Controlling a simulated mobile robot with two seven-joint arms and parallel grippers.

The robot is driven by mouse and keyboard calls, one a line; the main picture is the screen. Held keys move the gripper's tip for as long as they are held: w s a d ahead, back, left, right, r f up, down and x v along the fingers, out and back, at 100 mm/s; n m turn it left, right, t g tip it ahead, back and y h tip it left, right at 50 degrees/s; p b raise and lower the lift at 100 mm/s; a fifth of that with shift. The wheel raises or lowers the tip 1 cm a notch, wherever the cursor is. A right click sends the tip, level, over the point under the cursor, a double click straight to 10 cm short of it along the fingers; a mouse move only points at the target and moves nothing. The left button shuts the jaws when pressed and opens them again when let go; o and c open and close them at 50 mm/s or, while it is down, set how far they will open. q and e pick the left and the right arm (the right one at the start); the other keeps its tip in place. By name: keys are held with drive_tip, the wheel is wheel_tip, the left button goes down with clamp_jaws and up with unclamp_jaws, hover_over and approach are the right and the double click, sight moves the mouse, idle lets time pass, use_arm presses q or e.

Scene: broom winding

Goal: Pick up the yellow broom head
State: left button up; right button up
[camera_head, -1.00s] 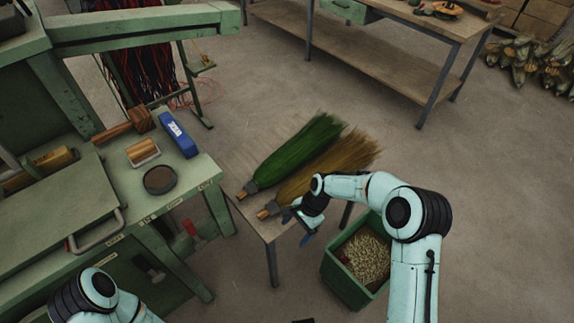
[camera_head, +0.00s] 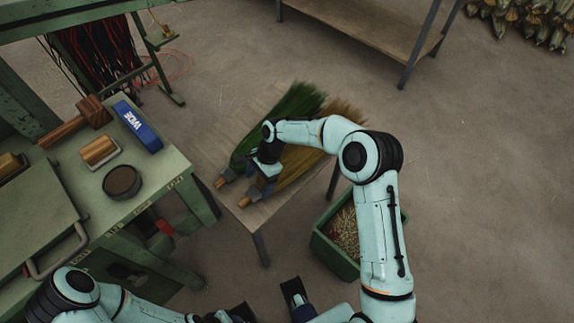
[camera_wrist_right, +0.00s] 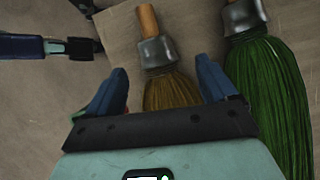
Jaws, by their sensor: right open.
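The yellow broom head (camera_head: 298,163) lies on the small low table (camera_head: 212,150), its wooden stub toward the front left. In the right wrist view its brown-yellow bristles (camera_wrist_right: 172,92) and dark metal collar show between and just beyond my right fingers. My right gripper (camera_head: 264,178) is open above the broom head, with one blue finger on either side; contact cannot be told. The green broom head (camera_head: 268,128) lies beside it.
A green bin (camera_head: 330,252) of pale pieces stands right of the small table, under my right arm. Open floor lies right.

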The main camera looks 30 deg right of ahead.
sight(258, 187)
drive_tip(key=shift+d+x, duration=0.1)
drive_tip(key=shift+x, duration=1.3)
drive_tip(key=shift+d+x, duration=0.15)
drive_tip(key=shift+x, duration=1.2)
drive_tip(key=c, duration=1.1)
drive_tip(key=shift+c, duration=0.9)
drive_tip(key=shift+r, duration=0.1)
